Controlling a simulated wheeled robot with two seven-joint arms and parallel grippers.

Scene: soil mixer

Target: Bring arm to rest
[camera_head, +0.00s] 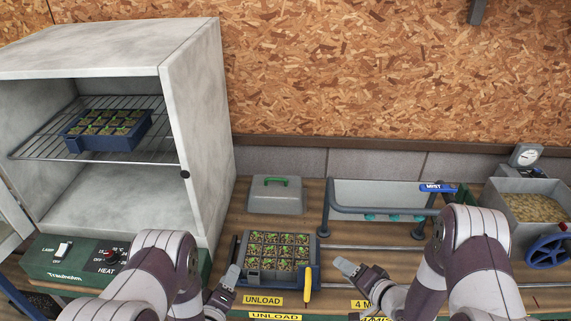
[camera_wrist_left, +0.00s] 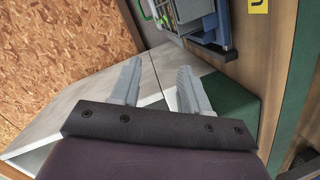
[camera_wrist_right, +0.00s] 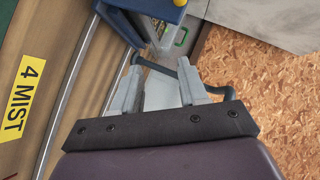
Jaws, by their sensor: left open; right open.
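My left gripper (camera_head: 228,284) is at the left of the seedling tray (camera_head: 277,236), low over the bench's front. It also shows in the left wrist view (camera_wrist_left: 158,82), its two fingers apart with nothing between them. My right gripper (camera_head: 347,268) is right of the tray, apart from it, near the bench's front. In the right wrist view (camera_wrist_right: 160,88) its fingers are spread and empty. The seedling tray is grey-blue, with several green seedlings in cells, and sits on the bench behind the yellow UNLOAD label (camera_head: 263,300).
A grey cabinet (camera_head: 200,120) stands open at left with a blue seedling tray (camera_head: 107,130) on its wire rack. A yellow handle (camera_head: 308,284) stands by the front tray. Behind are a green-handled lid (camera_head: 275,196), a MIST frame (camera_head: 383,210) and a grain bin (camera_head: 536,208) with a blue wheel (camera_head: 547,251).

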